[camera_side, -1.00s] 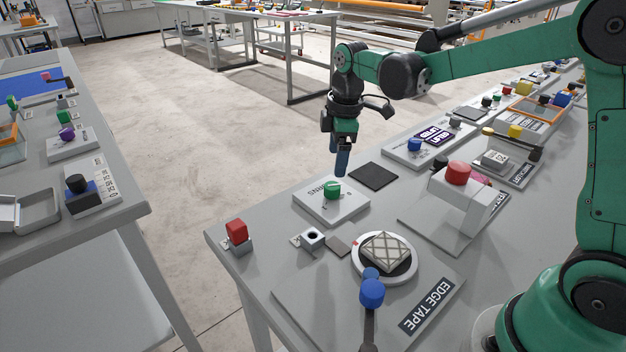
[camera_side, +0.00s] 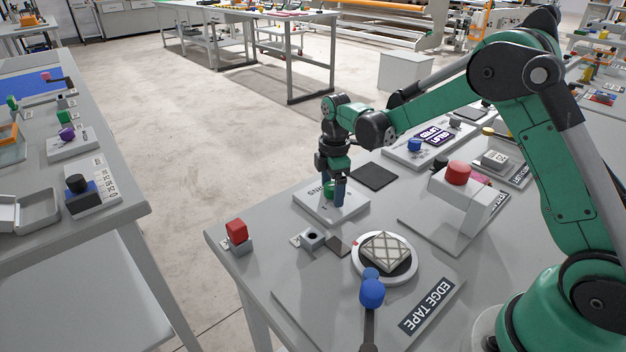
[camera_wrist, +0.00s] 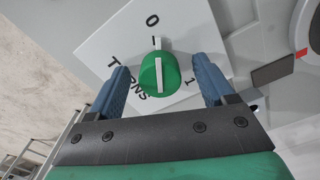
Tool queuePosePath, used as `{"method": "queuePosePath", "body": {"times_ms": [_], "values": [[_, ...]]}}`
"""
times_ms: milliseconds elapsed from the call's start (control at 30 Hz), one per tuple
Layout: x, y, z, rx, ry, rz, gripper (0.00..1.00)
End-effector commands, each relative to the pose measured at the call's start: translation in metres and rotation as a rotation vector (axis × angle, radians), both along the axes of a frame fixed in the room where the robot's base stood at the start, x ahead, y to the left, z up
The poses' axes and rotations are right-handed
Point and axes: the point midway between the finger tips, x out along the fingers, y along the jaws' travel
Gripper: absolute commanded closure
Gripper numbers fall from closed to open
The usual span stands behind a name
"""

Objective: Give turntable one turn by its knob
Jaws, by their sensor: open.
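The green knob (camera_side: 327,189) stands on a white plate (camera_side: 349,211) at the table's far left part. In the wrist view the knob (camera_wrist: 150,78) has a white line pointing at the tick under "0"; "1" and "TURNS" are also printed. My gripper (camera_wrist: 159,68) is open, with one blue finger on each side of the knob and visible gaps between. In the side view my gripper (camera_side: 334,194) is low over the plate and partly hides the knob. The turntable (camera_side: 386,281), a white ring with a dark disc, carries a square latticed block (camera_side: 385,250).
A blue ball-like knob (camera_side: 372,293) on a dark lever stands in front of the turntable. A red block (camera_side: 237,230) on a grey base is at the left corner. A grey stand with a red button (camera_side: 458,173) is to the right. A dark pad (camera_side: 375,177) lies behind the plate.

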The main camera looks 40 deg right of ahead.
Motion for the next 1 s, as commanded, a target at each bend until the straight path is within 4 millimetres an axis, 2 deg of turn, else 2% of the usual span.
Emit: {"method": "queuePosePath", "body": {"times_ms": [33, 300, 667, 1000], "values": [[0.0, 0.0, 0.0001, 0.0, 0.0, 0.0, 0.25], [0.0, 0.0, 0.0003, 0.0, 0.0, 0.0, 1.0], [0.0001, 0.0002, 0.0005, 0.0, 0.0, -0.05, 1.0], [0.0002, 0.0003, 0.0006, 0.0, 0.001, -0.288, 1.0]]}}
